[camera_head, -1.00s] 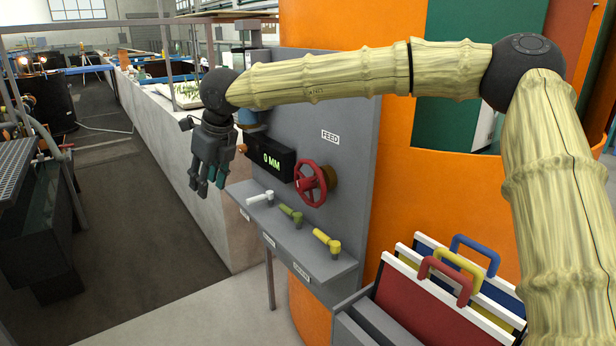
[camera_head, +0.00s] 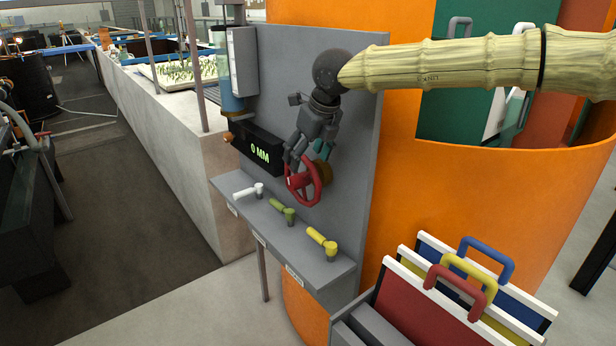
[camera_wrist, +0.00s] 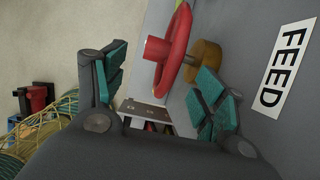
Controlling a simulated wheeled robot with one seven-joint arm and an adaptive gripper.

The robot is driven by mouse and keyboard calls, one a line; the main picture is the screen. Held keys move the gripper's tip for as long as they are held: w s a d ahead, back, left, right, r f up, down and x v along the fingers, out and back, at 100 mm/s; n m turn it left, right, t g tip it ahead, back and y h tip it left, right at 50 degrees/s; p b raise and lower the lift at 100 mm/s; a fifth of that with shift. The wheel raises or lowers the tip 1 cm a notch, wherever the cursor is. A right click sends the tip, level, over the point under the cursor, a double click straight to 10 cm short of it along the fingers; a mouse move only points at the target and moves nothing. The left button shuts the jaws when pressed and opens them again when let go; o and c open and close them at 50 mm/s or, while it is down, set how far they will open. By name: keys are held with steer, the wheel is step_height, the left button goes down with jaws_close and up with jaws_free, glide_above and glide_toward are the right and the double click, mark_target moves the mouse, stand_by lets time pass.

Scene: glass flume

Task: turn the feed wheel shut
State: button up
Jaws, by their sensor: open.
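The red feed wheel (camera_head: 302,180) stands out from the grey panel (camera_head: 350,170) on a brown hub, right of the display (camera_head: 257,150) that reads 0 MM. My gripper (camera_head: 297,158) is at the wheel's upper edge in the head view and partly covers it. In the wrist view my gripper (camera_wrist: 162,95) is open, with teal pads on both fingers. The red wheel (camera_wrist: 178,50) shows beyond and between the fingers, its brown hub (camera_wrist: 205,62) near the right finger. I cannot tell whether the fingers touch the rim. The FEED label (camera_wrist: 286,65) is at the right.
Below the wheel, a grey shelf (camera_head: 268,238) carries a white handle (camera_head: 248,191), a green handle (camera_head: 283,210) and a yellow handle (camera_head: 322,240). A rack of coloured boards (camera_head: 440,300) stands at lower right. An orange curved wall (camera_head: 470,190) is behind. Floor at left is open.

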mark_target(301, 179)
steer(key=p+x, duration=0.1)
steer(key=x, duration=0.8)
steer(key=shift+d+f+p, duration=0.15)
steer(key=shift+p, duration=0.25)
steer(key=c, duration=1.5)
steer(key=shift+o, duration=0.2)
steer(key=shift+d+f+t+b, duration=0.1)
steer(key=shift+f+t+b, duration=0.2)
steer(key=shift+b, duration=0.6)
steer(key=shift+t+y+b, duration=0.4)
steer(key=shift+y+b, duration=0.1)
steer(key=shift+b, duration=0.35)
steer(key=shift+s+b, duration=0.1)
steer(key=shift+b, duration=0.5)
steer(key=shift+r+t+y, duration=0.2)
steer(key=shift+t+y, duration=0.1)
steer(key=shift+t, duration=0.1)
steer(key=o, duration=1.5)
steer(key=shift+c, duration=0.2)
